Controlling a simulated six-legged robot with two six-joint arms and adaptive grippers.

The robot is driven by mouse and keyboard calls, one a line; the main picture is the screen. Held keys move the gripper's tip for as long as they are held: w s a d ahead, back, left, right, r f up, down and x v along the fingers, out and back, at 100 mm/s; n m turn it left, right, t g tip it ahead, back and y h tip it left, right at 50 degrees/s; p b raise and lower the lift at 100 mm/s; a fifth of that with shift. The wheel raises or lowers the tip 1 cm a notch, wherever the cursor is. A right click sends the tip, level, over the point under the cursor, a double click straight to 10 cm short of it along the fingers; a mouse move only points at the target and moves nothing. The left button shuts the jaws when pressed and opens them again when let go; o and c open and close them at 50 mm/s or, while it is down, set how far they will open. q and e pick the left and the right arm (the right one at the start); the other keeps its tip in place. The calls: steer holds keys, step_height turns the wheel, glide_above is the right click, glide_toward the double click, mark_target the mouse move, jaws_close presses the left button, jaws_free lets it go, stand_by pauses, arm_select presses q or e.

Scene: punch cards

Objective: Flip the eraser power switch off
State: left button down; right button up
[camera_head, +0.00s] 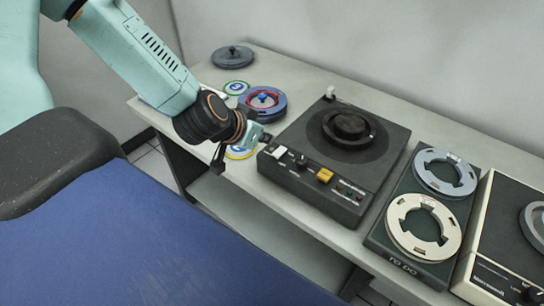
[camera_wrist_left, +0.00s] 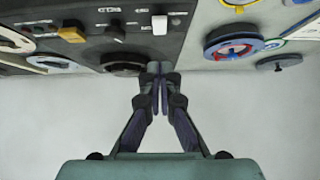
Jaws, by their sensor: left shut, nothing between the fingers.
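The eraser (camera_head: 325,160) is a dark box with a round black hub on top. Along its front edge are a white switch (camera_head: 279,152), a black knob, a yellow button (camera_head: 325,175) and several small lights or buttons. I cannot read which one is labelled power. My left gripper (camera_head: 266,137) is shut and empty, just left of the eraser's front left corner, near the white switch. In the left wrist view the closed fingertips (camera_wrist_left: 157,70) show below the white switch (camera_wrist_left: 160,25), apparently apart from it. My right gripper is not in view.
A blue reel with a red ring (camera_head: 263,101) and a dark reel (camera_head: 232,57) lie on the table left of the eraser. To its right are a tray (camera_head: 378,235) with two reels and another machine (camera_head: 510,245). A blue seat (camera_head: 150,240) is in front.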

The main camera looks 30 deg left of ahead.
mark_target(280, 152)
arm_select(q)
steer(key=b+x, duration=0.3)
steer(key=x, duration=0.1)
steer(key=shift+w+f, duration=0.1)
steer(key=shift+f, duration=0.15)
step_height(280, 152, down, 2)
steer(key=shift+d+f+b, duration=0.15)
steer(key=shift+b, duration=0.35)
steer(key=shift+s+f, duration=0.2)
steer(key=shift+f, duration=0.4)
steer(key=shift+w, duration=0.1)
